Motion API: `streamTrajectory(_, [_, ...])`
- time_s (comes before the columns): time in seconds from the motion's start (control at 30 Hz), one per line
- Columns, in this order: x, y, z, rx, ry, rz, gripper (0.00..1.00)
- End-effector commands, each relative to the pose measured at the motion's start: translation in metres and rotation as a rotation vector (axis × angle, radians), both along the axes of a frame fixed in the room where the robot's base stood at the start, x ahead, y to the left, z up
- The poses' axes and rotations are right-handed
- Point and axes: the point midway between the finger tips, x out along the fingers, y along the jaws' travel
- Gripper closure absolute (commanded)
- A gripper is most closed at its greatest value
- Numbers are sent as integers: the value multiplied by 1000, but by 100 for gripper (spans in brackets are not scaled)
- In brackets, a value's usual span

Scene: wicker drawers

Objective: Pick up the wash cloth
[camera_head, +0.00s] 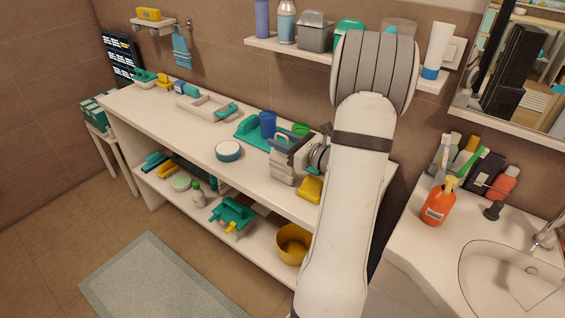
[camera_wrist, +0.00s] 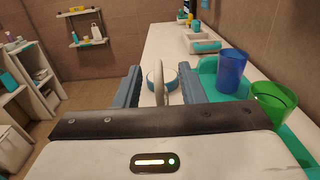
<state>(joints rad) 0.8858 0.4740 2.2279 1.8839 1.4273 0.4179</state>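A teal cloth (camera_head: 181,50) hangs from a hook on the back wall, below and right of a small wall shelf; it is the most cloth-like thing I see. A small teal shape (camera_wrist: 75,38) by the far shelf in the wrist view may be the same cloth. My gripper (camera_wrist: 159,78) is open, its two blue fingers apart. In the head view my gripper (camera_head: 284,160) is above the right part of the counter, far from the cloth. A pale curved piece shows between the fingers; I cannot tell what it is.
The white counter (camera_head: 180,126) holds a round blue-rimmed container (camera_head: 228,151), a blue cup (camera_head: 267,124), a green cup (camera_wrist: 272,100), a white caddy (camera_wrist: 206,43) and a yellow item (camera_head: 310,189). A bottle shelf (camera_head: 290,48) is above. The sink (camera_head: 510,280) is at right.

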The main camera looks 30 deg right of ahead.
Motion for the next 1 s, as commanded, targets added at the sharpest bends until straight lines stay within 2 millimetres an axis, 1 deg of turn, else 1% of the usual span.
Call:
streamTrajectory(0.2, [1,0,0,-1,0,-1,64])
streamTrajectory(0.23, [1,0,0,-1,0,-1,65])
streamTrajectory(0.67, [0,-1,0,-1,0,-2,100])
streamTrajectory(1.0, [0,-1,0,-1,0,-3,100])
